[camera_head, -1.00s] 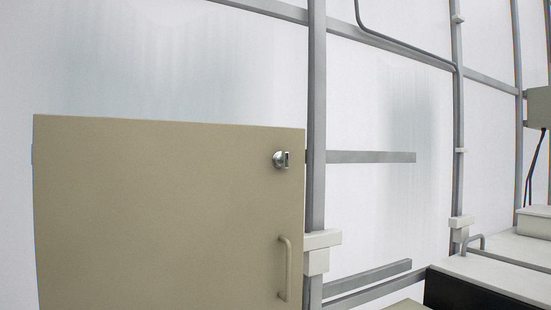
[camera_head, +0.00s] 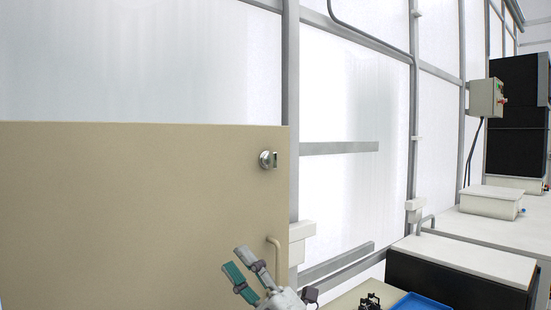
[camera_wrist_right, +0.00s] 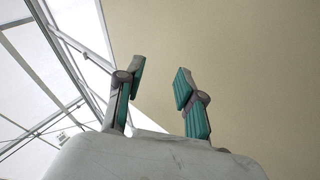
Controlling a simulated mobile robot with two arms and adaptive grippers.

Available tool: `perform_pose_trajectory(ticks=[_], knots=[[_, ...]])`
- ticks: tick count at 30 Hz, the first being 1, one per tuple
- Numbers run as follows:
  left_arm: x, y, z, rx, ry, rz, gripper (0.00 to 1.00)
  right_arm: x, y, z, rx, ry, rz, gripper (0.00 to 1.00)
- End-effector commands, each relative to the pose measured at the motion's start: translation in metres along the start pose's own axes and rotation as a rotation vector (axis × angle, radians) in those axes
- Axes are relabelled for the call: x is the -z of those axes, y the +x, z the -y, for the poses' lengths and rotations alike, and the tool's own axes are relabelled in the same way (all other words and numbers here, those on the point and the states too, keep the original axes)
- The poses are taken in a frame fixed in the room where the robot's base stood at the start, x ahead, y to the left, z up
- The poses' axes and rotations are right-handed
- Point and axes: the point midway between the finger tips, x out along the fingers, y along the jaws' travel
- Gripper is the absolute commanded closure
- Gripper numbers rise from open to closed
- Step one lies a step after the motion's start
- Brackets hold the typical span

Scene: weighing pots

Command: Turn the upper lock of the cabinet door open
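The beige cabinet door (camera_head: 130,215) fills the lower left of the head view and looks shut. Its upper lock (camera_head: 267,160), a round silver piece with a small raised part, sits near the door's top right corner. A beige handle (camera_head: 275,255) is below it. My right gripper (camera_head: 244,269) is low in the head view, in front of the door, below and left of the lock and beside the handle. Its teal-padded fingers are apart and empty. In the right wrist view the open gripper (camera_wrist_right: 158,88) points up along the door (camera_wrist_right: 250,60). The lock does not show there. My left gripper is not in view.
Grey frame posts (camera_head: 291,120) and a crossbar (camera_head: 340,147) stand right of the door. Further right are a white-topped bench (camera_head: 470,257), a blue tray (camera_head: 420,303), a white box (camera_head: 490,201) and a grey control box (camera_head: 486,98). The space before the lock is clear.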

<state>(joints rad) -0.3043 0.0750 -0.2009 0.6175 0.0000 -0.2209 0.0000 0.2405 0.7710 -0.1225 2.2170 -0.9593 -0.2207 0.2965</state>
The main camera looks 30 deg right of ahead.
Motion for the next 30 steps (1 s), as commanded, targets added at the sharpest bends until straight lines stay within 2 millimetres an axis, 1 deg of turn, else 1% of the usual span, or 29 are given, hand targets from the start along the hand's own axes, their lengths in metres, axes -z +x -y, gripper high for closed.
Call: perform_pose_trajectory(ticks=[1, 2, 3, 4, 5, 6, 8, 9, 11, 12, 15, 18, 20, 22, 26, 30], knots=[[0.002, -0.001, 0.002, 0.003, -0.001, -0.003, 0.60, 0.024, 0.021, -0.035, -0.026, -0.193, -0.179, 0.62], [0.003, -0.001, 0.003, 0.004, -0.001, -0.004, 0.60, 0.036, 0.027, -0.048, -0.023, -0.306, -0.273, 0.62], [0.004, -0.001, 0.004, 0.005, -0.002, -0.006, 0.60, 0.049, 0.033, -0.060, -0.002, -0.462, -0.382, 0.62], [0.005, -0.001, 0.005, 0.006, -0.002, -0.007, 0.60, 0.054, 0.036, -0.068, 0.025, -0.582, -0.449, 0.62], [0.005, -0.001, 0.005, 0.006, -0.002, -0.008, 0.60, 0.055, 0.039, -0.074, 0.062, -0.702, -0.503, 0.62], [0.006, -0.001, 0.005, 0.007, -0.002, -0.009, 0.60, 0.050, 0.041, -0.081, 0.124, -0.858, -0.552, 0.62], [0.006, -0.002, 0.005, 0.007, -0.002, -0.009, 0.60, 0.031, 0.043, -0.095, 0.233, -1.074, -0.578, 0.62], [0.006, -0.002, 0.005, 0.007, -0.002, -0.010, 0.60, 0.015, 0.043, -0.107, 0.311, -1.202, -0.567, 0.62], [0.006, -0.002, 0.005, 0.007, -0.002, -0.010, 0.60, -0.014, 0.042, -0.129, 0.427, -1.361, -0.520, 0.62], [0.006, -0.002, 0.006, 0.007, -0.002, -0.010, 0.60, -0.032, 0.040, -0.144, 0.498, -1.443, -0.475, 0.62], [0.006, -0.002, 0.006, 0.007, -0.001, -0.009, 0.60, -0.067, 0.031, -0.180, 0.638, -1.581, -0.362, 0.62], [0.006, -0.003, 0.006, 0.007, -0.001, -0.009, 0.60, -0.086, 0.025, -0.202, 0.713, -1.641, -0.284, 0.62], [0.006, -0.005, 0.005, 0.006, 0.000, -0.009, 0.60, -0.091, 0.024, -0.207, 0.735, -1.654, -0.264, 0.62], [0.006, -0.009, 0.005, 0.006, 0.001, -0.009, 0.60, -0.095, 0.029, -0.208, 0.742, -1.658, -0.255, 0.62], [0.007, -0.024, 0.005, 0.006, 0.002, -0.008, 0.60, -0.101, 0.046, -0.197, 0.742, -1.653, -0.261, 0.62], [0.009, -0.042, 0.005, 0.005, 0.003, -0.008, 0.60, -0.109, 0.070, -0.181, 0.741, -1.651, -0.264, 0.62]])
